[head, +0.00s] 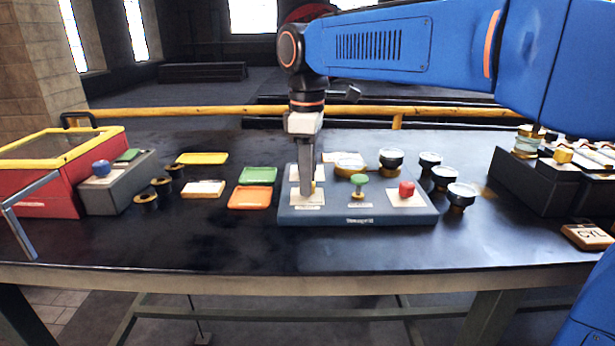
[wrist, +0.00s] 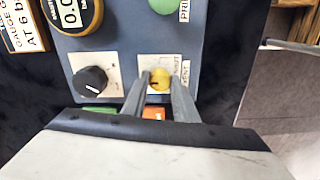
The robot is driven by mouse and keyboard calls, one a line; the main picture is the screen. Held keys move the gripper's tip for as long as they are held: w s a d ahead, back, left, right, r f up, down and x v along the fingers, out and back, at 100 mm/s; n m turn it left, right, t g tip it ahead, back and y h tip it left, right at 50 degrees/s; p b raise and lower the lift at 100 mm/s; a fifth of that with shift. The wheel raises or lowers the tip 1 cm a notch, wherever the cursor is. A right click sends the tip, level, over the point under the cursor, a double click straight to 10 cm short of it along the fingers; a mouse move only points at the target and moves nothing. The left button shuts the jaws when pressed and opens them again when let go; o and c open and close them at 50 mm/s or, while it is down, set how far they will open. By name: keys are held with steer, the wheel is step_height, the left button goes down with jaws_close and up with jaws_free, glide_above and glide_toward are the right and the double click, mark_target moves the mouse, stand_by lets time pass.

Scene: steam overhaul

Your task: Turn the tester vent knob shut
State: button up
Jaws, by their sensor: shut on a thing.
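The tester (head: 345,215) is a blue-grey panel on the dark bench, with a green knob (head: 359,181) and a red knob (head: 407,188). My gripper (head: 308,198) points down over its left front part. In the wrist view, the yellow vent knob (wrist: 159,82) sits on a white plate with "VENT" lettering beside it. My gripper's two fingers (wrist: 159,90) stand on either side of the knob and are shut on it. The fingers hide the knob's sides and part of the plate. I cannot tell which way its mark points against the lettering.
A black knob (wrist: 92,81) with a white mark sits beside the vent knob. Several gauges (head: 391,158) stand behind and right of the tester. Green (head: 258,175) and orange (head: 250,198) trays lie left. The bench's front strip is clear.

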steer(key=m, duration=0.4)
steer(key=shift+m, duration=0.4)
steer(key=m, duration=0.9)
steer(key=shift+m, duration=2.1)
steer(key=o, duration=1.1)
steer(key=shift+c, duration=0.2)
